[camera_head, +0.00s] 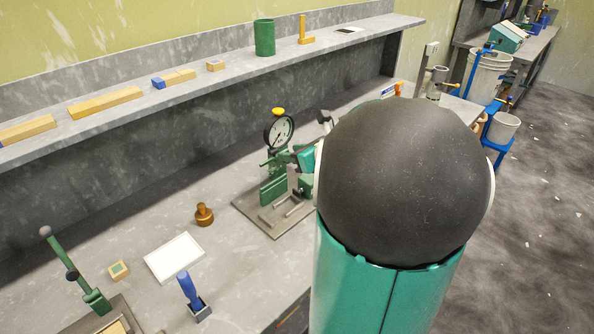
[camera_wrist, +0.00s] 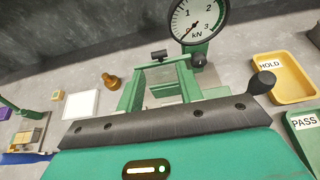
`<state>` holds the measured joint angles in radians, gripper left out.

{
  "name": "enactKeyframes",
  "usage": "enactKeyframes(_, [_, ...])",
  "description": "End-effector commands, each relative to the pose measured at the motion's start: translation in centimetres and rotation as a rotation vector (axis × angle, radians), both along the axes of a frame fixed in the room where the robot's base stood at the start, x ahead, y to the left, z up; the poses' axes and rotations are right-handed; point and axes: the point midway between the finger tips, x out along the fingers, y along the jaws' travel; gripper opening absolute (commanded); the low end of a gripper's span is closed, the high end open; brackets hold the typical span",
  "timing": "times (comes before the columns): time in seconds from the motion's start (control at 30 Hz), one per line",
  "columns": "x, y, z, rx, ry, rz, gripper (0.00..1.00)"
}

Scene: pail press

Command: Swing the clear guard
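The green press (camera_head: 277,188) stands on a grey base plate on the bench, left of my arm in the head view. Its round kN gauge (camera_head: 279,131) also shows at the top of the wrist view (camera_wrist: 197,18). In the wrist view, the green press frame (camera_wrist: 190,82) is straight ahead, with a dark knob at its right. I cannot pick out the clear guard's panel surely against it. My gripper's teal and dark housing (camera_wrist: 165,120) fills the bottom of the wrist view, close to the press.
A yellow HOLD tray (camera_wrist: 284,78) and a green PASS tray (camera_wrist: 304,130) lie to the right. A brass weight (camera_head: 204,214), a white plate (camera_head: 174,257) and a green lever (camera_head: 88,290) are to the left. The shelf (camera_head: 205,72) runs above the bench.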

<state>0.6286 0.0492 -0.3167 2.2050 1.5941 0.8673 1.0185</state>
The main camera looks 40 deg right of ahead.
Motion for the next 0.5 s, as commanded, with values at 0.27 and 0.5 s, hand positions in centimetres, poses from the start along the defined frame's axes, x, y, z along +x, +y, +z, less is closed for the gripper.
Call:
enactKeyframes(0.27, [2.4, 0.1, -1.3, 0.0, 0.002, 0.001, 0.36])
enactKeyframes(0.5, [5.4, 0.2, -2.6, -0.001, 0.002, 0.001, 0.36])
